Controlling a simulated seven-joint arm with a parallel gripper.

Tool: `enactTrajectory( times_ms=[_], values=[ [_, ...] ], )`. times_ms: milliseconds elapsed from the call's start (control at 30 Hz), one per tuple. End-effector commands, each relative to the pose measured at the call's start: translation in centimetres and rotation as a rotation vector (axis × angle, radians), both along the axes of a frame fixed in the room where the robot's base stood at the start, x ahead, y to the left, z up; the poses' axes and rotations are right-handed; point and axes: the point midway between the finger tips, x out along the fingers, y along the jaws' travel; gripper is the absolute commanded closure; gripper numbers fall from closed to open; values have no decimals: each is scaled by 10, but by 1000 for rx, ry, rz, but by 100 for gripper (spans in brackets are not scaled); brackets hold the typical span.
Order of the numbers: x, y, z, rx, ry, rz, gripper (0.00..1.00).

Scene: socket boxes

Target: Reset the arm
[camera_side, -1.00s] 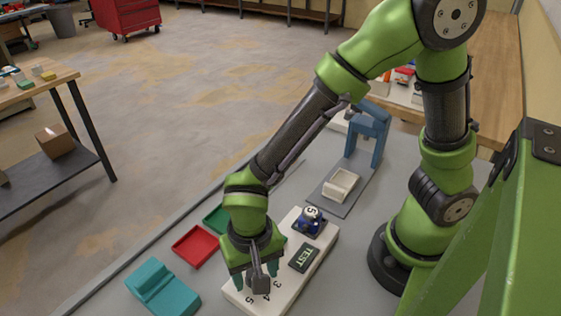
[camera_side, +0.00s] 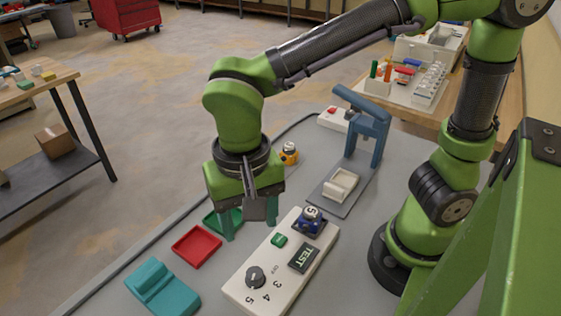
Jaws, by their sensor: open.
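My gripper (camera_side: 250,228) is open and empty. It hangs pointing down above the table, over the green tray and beyond the left edge of the white test box. The white test box (camera_side: 242,287) carries a black knob (camera_side: 255,277), a green button (camera_side: 279,240), a dark TEST display (camera_side: 304,257) and a blue socket part (camera_side: 309,222) with a round top. The gripper is apart from the knob. The green tray (camera_side: 213,219) is partly hidden behind the gripper fingers.
A red tray (camera_side: 197,247) and a teal block (camera_side: 162,288) lie at the left. A yellow part (camera_side: 289,153) stands behind the gripper. A blue press frame (camera_side: 368,132) with a cream holder (camera_side: 341,185) stands at centre right. A white box with a red button (camera_side: 333,118) is at the back.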

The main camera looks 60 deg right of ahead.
Motion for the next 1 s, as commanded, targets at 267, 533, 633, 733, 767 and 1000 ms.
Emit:
enactTrajectory(
  times_ms=[267, 533, 633, 733, 767, 1000],
  values=[
    [0, 0, 17, 0, 0, 0, 42],
    [0, 0, 17, -1, 1, 5, 42],
    [1, 1, 16, 7, -8, 59, 42],
    [-1, 2, 10, 27, -15, 183, 42],
    [-2, 0, 9, 41, -23, 223, 42],
    [10, -63, 24, 174, -224, 407, 42]
  ],
)
